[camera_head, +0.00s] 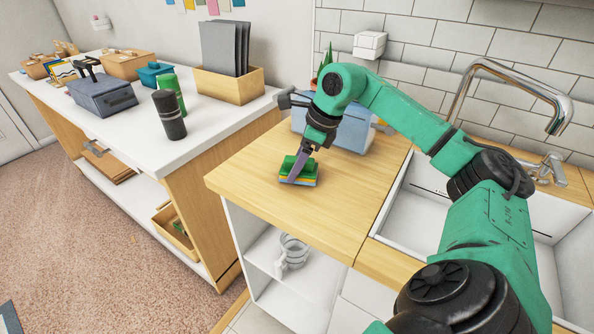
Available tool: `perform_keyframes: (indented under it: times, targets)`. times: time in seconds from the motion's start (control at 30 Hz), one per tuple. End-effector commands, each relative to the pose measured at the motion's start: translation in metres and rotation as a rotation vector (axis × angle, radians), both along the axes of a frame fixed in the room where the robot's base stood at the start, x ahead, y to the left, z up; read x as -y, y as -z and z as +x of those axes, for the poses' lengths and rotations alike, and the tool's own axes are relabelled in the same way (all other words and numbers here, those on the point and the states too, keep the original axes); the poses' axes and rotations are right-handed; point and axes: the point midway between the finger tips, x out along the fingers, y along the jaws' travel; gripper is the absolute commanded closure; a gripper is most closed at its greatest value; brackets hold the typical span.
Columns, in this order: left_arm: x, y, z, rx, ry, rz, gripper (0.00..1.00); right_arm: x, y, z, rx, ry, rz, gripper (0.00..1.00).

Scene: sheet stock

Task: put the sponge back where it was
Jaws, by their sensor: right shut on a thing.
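The sponge (299,171) has a green top and a yellow-orange lower layer. It is at the wooden counter (255,178), left of the sink; I cannot tell whether it touches the wood. My right gripper (297,168) reaches down from above and is shut on the sponge. The gripper hides part of the sponge's top. My left gripper is not in view.
A blue-grey box (352,133) stands behind my right gripper, partly hidden by my arm. The sink (407,209) and tap (556,122) are at the right. A white table (218,116) holds dark and green cylinders and boxes. The counter's front is clear.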

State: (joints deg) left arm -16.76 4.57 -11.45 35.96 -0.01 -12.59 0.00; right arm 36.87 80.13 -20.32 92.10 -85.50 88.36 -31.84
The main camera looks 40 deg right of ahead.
Motion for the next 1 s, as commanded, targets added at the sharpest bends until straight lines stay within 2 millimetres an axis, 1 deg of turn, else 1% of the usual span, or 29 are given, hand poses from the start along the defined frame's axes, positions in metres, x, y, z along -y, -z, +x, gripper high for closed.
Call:
perform_keyframes:
  times: [0.03, 0.23, 0.37, 0.4, 0.43, 0.47, 0.73, 0.8, 0.83, 0.93, 0.97, 1.0]
  targets:
    - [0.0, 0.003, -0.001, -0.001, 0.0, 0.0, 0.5, 0.0, 0.005, 0.0, 0.001, 0.0, -0.001, 0.87]
    - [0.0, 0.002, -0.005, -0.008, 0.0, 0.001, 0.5, 0.0, 0.004, 0.0, 0.002, -0.001, 0.0, 0.87]
    - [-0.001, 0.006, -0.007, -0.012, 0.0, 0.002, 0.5, 0.0, 0.009, 0.0, 0.002, -0.001, 0.0, 0.87]
    - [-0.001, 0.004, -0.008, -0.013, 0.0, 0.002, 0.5, 0.0, 0.007, 0.0, 0.002, -0.001, 0.0, 0.17]
    - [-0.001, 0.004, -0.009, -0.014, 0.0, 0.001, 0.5, 0.0, 0.007, 0.0, 0.002, -0.001, 0.0, 0.06]
    - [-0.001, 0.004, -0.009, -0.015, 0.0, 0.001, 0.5, 0.0, 0.007, 0.0, 0.002, -0.001, 0.0, 0.02]
    - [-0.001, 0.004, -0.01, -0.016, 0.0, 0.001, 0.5, 0.0, 0.006, 0.0, 0.002, -0.001, 0.0, 0.02]
    - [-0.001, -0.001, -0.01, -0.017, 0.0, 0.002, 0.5, 0.0, 0.001, 0.0, 0.002, -0.001, 0.0, 0.02]
    - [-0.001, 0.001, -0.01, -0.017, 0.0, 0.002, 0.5, 0.001, -0.001, 0.0, 0.004, 0.0, -0.001, 0.02]
    - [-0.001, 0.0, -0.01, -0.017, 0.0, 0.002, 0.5, 0.006, -0.018, -0.005, 0.005, 0.002, -0.002, 0.02]
    - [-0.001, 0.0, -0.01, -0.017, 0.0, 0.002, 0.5, 0.007, -0.025, -0.008, 0.005, 0.001, -0.001, 0.02]
    - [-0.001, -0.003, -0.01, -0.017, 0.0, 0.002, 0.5, 0.01, -0.036, -0.011, 0.006, 0.001, -0.001, 0.02]
